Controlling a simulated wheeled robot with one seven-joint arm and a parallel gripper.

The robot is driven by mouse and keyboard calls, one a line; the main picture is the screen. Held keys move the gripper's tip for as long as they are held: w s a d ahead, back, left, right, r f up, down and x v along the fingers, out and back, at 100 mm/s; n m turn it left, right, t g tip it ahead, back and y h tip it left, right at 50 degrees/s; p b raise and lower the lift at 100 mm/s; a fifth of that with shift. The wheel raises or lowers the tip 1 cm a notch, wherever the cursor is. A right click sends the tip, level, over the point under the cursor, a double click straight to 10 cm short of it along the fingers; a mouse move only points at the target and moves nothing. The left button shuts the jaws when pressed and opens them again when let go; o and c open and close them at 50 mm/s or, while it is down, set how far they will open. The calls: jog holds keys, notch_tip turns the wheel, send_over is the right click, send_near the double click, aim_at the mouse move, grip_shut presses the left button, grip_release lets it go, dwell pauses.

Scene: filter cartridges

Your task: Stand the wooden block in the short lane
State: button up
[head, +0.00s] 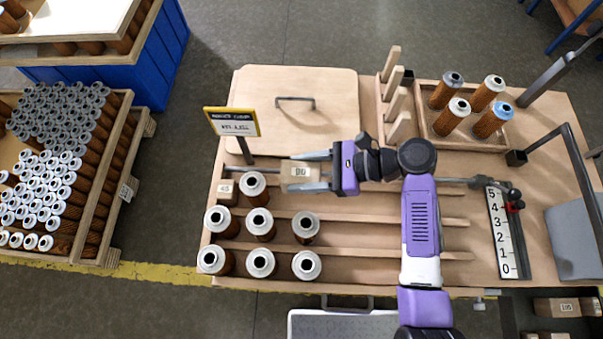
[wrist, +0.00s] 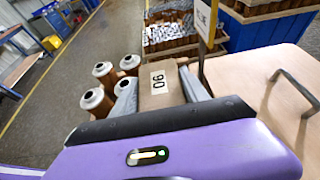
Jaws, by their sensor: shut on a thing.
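My gripper (head: 304,172) is shut on a pale wooden block (head: 299,184) with a number label. In the wrist view the block (wrist: 158,98) sits between the two grey fingers, its label facing the camera. In the head view the gripper and block are over the back lane of the lane board (head: 380,231), to the right of its single filter cartridge (head: 254,187). I cannot tell whether the block touches the board. Two nearer lanes hold three cartridges each at their left ends, such as the front one (head: 261,264).
A small labelled block (head: 227,192) lies at the back lane's left end. A sign (head: 236,124) and a lid with a handle (head: 295,100) are behind. A cartridge tray (head: 466,138), upright wooden pegs (head: 397,102) and a number scale (head: 503,235) are to the right.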

notch_tip(320, 180, down, 6)
jog(key=b, duration=0.4)
jog(key=shift+r+b, duration=0.1)
jog(key=shift+b, duration=0.2)
notch_tip(320, 180, down, 6)
jog(key=b, duration=0.7)
jog(key=shift+r, duration=0.1)
jog(key=shift+p, duration=1.2)
dwell(0.9)
jog(key=shift+f+b, duration=0.4)
jog(key=shift+f, duration=1.1)
jog(key=o, duration=1.7)
jog(key=shift+c, duration=0.2)
notch_tip(320, 180, up, 20)
jog(key=shift+f+p, duration=0.1)
jog(key=shift+p, duration=0.8)
